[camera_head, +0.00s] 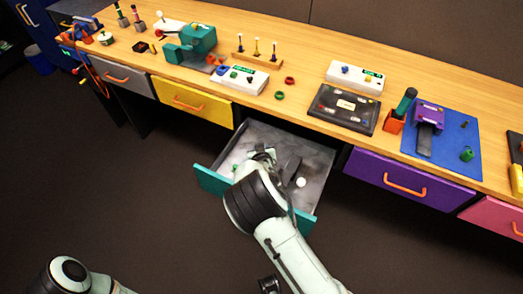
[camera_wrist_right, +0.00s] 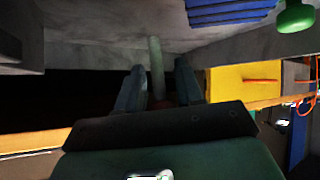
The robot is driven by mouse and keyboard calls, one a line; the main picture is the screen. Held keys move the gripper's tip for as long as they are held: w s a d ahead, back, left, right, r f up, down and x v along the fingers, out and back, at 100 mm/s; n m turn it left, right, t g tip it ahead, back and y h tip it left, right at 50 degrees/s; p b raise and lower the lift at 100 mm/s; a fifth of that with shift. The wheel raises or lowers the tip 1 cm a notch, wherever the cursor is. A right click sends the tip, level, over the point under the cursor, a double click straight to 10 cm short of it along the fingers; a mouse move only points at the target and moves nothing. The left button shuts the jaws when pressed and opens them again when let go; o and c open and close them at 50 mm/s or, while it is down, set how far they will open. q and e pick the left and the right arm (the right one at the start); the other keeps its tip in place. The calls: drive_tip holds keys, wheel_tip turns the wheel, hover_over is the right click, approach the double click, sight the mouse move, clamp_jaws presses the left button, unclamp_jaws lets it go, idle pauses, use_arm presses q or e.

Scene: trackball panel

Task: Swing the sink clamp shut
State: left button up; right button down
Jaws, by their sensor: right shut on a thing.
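The open teal-fronted drawer (camera_head: 212,180) has a grey basin inside, seen from above in the head view. My right gripper (camera_head: 262,157) reaches down into it, partly hidden by its own wrist. In the right wrist view my right gripper (camera_wrist_right: 158,85) has a pale green upright bar (camera_wrist_right: 156,65) between its fingers and is shut on it. I take this bar for the clamp's handle; the rest of the clamp is hidden. A dark flat piece (camera_head: 292,168) and a white ball (camera_head: 301,182) are in the basin beside the gripper.
The wooden bench (camera_head: 305,72) above the drawer carries a black panel (camera_head: 345,108), a white box (camera_head: 240,79) and a teal vise (camera_head: 191,45). A yellow drawer (camera_head: 193,101) is to the left, a purple one (camera_head: 407,181) to the right. The floor in front is clear.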

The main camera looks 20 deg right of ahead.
drive_tip(key=shift+d, duration=0.1)
drive_tip(key=c, duration=0.8)
unclamp_jaws()
drive_tip(key=shift+r, duration=0.1)
wheel_tip(320, 180, up, 20)
drive_tip(key=p, duration=0.3)
drive_tip(key=shift+p, duration=0.35)
